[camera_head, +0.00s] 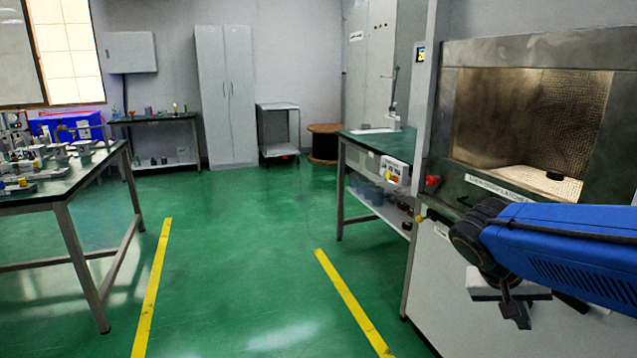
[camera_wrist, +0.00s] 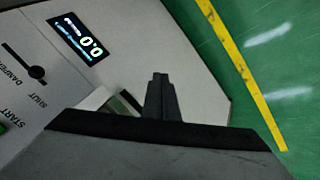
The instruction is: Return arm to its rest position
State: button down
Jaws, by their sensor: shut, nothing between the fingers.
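My gripper (camera_head: 517,314) hangs at the end of my blue arm at the lower right of the head view, in front of the pale front of the microwave generator (camera_head: 455,295). In the wrist view my gripper's dark fingers (camera_wrist: 161,98) are together and empty. The microwave generator's chamber (camera_head: 533,120) is lit, with a small dark round object (camera_head: 554,175) on its floor. The wrist view shows the machine's panel with a display (camera_wrist: 77,38) reading 0.0 and a dark damper lever (camera_wrist: 37,72).
A green-topped bench (camera_head: 375,146) stands left of the machine. Another table (camera_head: 70,170) with equipment is at the left. Lockers (camera_head: 225,95), a small cart (camera_head: 278,130) and a wooden spool (camera_head: 323,143) stand at the back. The green floor between yellow lines (camera_head: 155,285) is clear.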

jog(key=s+a+f+n+t+y, duration=0.2)
jog(key=s+a+n+y, duration=0.3)
jog(key=s+a, duration=0.3)
jog(key=shift+s+a+f+n+t+y, duration=0.15)
jog(key=shift+a+f+n+t+y, duration=0.2)
jog(key=shift+a+t+y, duration=0.8)
jog(key=shift+a+g+h, duration=0.25)
jog(key=shift+g+h, duration=0.1)
